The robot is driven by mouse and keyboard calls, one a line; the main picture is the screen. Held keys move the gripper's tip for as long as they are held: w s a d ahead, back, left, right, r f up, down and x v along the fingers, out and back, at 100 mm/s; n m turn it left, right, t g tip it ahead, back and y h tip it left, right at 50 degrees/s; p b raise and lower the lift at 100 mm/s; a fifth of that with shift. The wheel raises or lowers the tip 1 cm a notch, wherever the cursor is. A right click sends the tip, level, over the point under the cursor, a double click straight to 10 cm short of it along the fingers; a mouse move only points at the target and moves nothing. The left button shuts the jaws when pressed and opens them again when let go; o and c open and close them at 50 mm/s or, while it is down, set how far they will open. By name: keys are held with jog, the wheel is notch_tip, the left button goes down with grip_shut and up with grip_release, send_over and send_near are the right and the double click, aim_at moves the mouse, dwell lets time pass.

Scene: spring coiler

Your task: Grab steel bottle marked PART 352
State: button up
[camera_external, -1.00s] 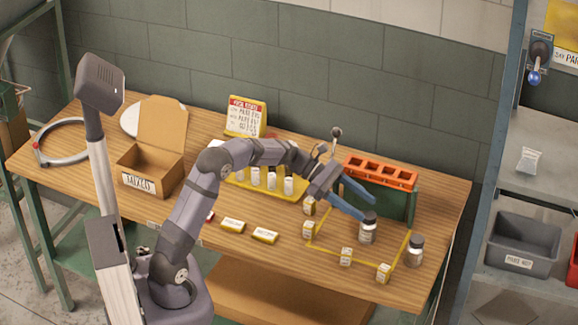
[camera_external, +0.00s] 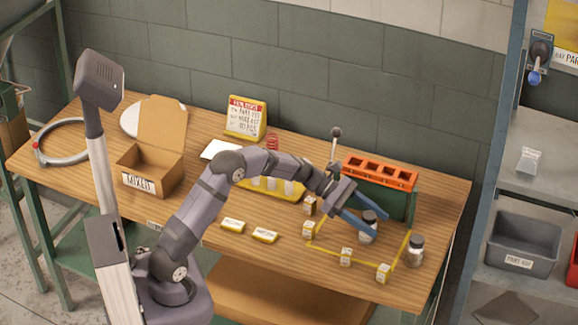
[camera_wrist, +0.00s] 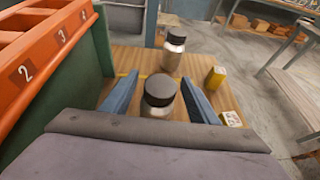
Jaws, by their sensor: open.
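A steel bottle with a dark cap (camera_external: 368,228) stands upright inside the yellow outline on the table. A second, similar bottle (camera_external: 416,252) stands just right of the outline. My gripper (camera_external: 380,225) is open and low, with its blue fingers on either side of the first bottle. The wrist view shows this bottle (camera_wrist: 160,95) between the two fingers, with visible gaps, and the other bottle (camera_wrist: 173,52) farther off. No bottle label is readable in either view, so I cannot tell which one is PART 352.
An orange rack (camera_external: 380,173) with square holes stands on a green stand close behind my gripper. Several small tagged blocks (camera_external: 346,256) mark the yellow outline. An open cardboard box (camera_external: 150,175) is at left. A grey bin (camera_external: 523,243) sits on the right shelf.

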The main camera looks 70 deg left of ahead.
jog(key=shift+x, duration=1.3)
jog(key=c, duration=1.3)
notch_tip(320, 180, up, 10)
jog(key=shift+r, duration=0.1)
